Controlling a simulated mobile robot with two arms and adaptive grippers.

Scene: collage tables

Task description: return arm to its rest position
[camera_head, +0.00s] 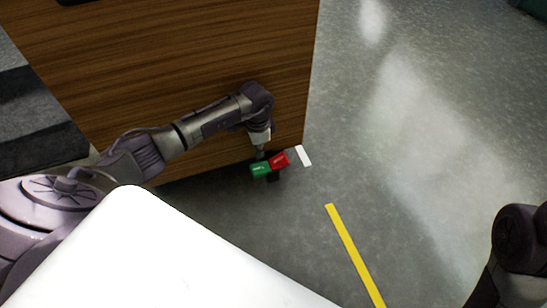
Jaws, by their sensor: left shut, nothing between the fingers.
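My left arm reaches in from the left, in front of a wood-grain cabinet. Its gripper (273,174) hangs low at the cabinet's right corner, over the grey floor. The gripper is small and dark in the picture, with a green part and a red part showing side by side at its end. It is shut and empty. Part of my right arm shows at the lower right edge, and its gripper is out of the picture.
The wood-grain cabinet (200,55) stands close behind my left arm. A dark grey block or slab (35,115) is at the left edge.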

